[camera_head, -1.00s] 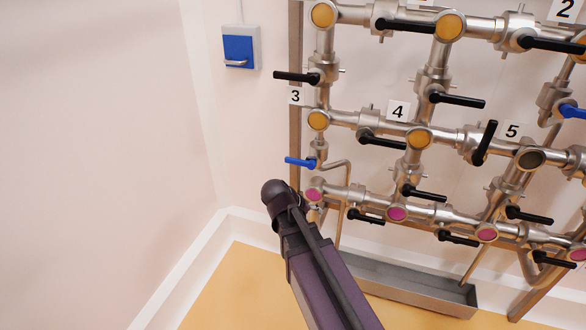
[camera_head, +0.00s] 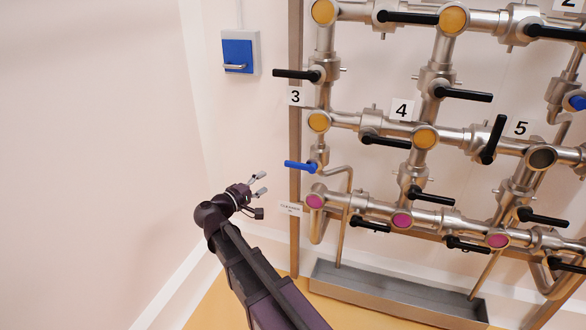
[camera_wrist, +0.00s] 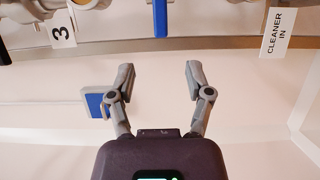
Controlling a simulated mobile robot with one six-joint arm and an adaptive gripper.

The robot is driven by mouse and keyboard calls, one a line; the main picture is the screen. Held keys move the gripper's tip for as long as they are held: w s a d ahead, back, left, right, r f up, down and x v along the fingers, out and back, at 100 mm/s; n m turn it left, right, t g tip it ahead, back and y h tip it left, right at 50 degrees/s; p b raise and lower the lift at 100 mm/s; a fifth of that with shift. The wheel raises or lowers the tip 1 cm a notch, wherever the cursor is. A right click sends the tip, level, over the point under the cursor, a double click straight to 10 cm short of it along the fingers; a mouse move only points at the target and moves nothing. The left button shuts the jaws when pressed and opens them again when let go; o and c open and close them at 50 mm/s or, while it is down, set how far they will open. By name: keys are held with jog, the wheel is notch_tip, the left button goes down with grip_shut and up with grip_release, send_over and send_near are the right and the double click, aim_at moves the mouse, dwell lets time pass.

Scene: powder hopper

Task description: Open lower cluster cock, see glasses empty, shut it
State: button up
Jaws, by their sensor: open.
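A cock with a blue handle (camera_head: 300,166) sits on the left downpipe, below a yellow sight glass (camera_head: 319,122). Its handle points left, across the pipe. In the wrist view the blue handle (camera_wrist: 160,18) is at the top centre, beyond my fingertips. My gripper (camera_head: 264,183) is open and empty, left of and a little below the handle, apart from it. Its two spread fingers also show in the wrist view (camera_wrist: 159,72). Pink sight glasses (camera_head: 315,201) line the bottom pipe; one glass at the right (camera_head: 541,158) is dark.
Several black-handled cocks (camera_head: 385,140) crowd the pipework. A steel trough (camera_head: 395,292) lies below. A blue wall box (camera_head: 238,54) hangs upper left. A "CLEANER IN" label (camera_wrist: 277,32) is near the post (camera_head: 295,130). The wall at left is clear.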

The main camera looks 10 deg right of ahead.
aim_at(291, 166)
jog(key=shift+w+d, duration=0.1)
jog(key=shift+d, duration=0.1)
jog(key=shift+x, duration=6.8)
grip_shut()
